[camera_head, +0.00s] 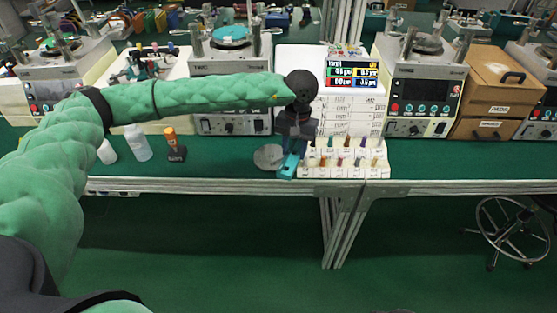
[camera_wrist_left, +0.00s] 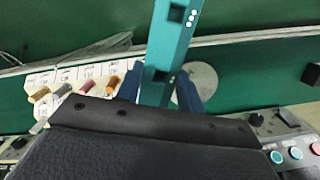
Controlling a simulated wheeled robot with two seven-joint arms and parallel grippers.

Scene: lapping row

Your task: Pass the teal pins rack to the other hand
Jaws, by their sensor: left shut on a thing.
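The teal pins rack (camera_wrist_left: 171,50) is a teal bar with square holes and a few white dots at one side. In the left wrist view it stands between the two dark fingers of my left gripper (camera_wrist_left: 158,85), which is shut on it. In the head view the rack (camera_head: 289,167) shows as a short teal end below my left gripper (camera_head: 296,150), near the bench's front edge. The gripper hides the rest of it there. My right gripper is in neither view.
A white stepped rack (camera_head: 345,172) with several coloured pins stands just right of the gripper. A grey disc (camera_head: 268,157) lies left of it. An orange-topped item (camera_head: 174,146) and a white bottle (camera_head: 138,143) stand further left. Lapping machines (camera_head: 422,85) line the back.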

